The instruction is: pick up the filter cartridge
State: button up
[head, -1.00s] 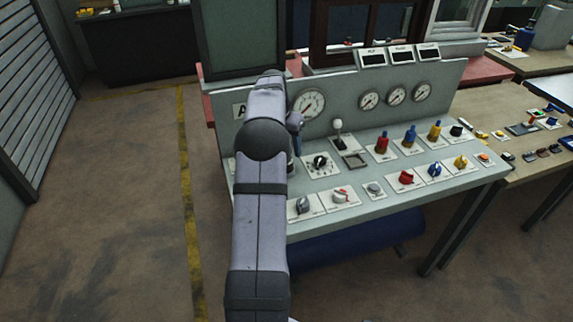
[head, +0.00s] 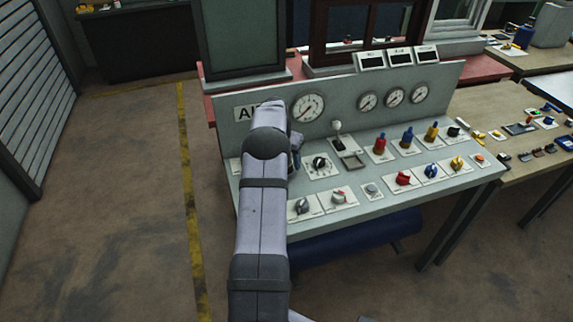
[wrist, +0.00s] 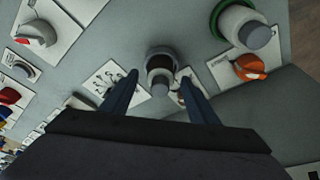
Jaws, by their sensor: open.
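What appears to be the filter cartridge (wrist: 159,57), a short grey cylinder with a dark brown-red band, stands on the panel in the wrist view, seen from above. My gripper (wrist: 160,77) is open, with its two dark blue fingers apart and the tips on either side of the cylinder's near end in the picture. I see a gap on each side; whether either finger touches it I cannot tell. In the head view my arm covers this spot and most of the gripper.
A white cylinder with a green ring (wrist: 238,27) and an orange knob (wrist: 250,67) are at the upper right in the wrist view. A red-and-white knob (wrist: 36,34) is at left. The grey console (head: 435,195) carries switches, levers and gauges (head: 308,107).

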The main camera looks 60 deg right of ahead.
jog(key=c, duration=1.1)
jog(key=shift+c, duration=0.2)
notch_tip(320, 180, up, 9)
jog(key=b, duration=0.3)
jog(key=shift+f, duration=0.2)
jog(key=shift+r, duration=0.75)
